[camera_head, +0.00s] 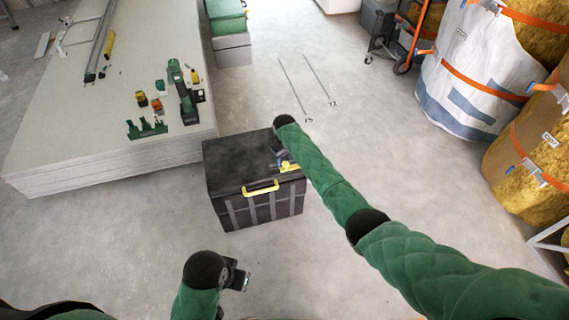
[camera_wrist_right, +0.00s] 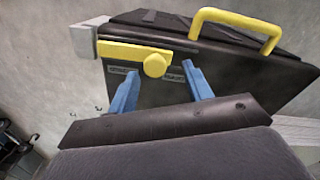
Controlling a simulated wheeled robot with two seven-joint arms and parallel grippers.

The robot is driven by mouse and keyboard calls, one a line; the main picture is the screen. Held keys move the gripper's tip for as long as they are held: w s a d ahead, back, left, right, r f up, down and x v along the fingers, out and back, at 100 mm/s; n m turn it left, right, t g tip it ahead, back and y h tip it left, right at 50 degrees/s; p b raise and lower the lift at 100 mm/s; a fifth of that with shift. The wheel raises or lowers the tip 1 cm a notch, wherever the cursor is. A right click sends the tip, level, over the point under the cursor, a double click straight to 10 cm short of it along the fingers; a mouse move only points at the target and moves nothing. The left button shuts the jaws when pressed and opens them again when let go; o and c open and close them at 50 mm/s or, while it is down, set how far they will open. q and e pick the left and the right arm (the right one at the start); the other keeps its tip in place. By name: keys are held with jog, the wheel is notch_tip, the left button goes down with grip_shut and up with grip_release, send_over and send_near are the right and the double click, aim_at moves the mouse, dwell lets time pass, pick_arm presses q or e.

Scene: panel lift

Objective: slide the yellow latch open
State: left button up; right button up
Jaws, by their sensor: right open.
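The yellow latch (camera_wrist_right: 125,51) is a flat bar with a round knob (camera_wrist_right: 155,65), on the side of a black box (camera_wrist_right: 240,75) just below its lid. In the head view the latch (camera_head: 290,166) is a small yellow patch at the box's right, partly hidden by my right arm. My right gripper (camera_wrist_right: 162,84) has blue fingers, spread open and empty, one on each side below the knob; I cannot tell whether they touch the box. In the head view it (camera_head: 280,164) is mostly hidden. My left gripper (camera_head: 238,276) is low in the head view, away from the box; its jaws are unclear.
The box has a yellow handle (camera_head: 260,187) on its front edge. A light grey bracket (camera_wrist_right: 88,38) sits at the latch's left end in the wrist view. A stack of pale panels (camera_head: 90,150) with tools stands left. Insulation bags (camera_head: 475,75) stand right. Floor around the box is clear.

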jog(key=shift+r, duration=2)
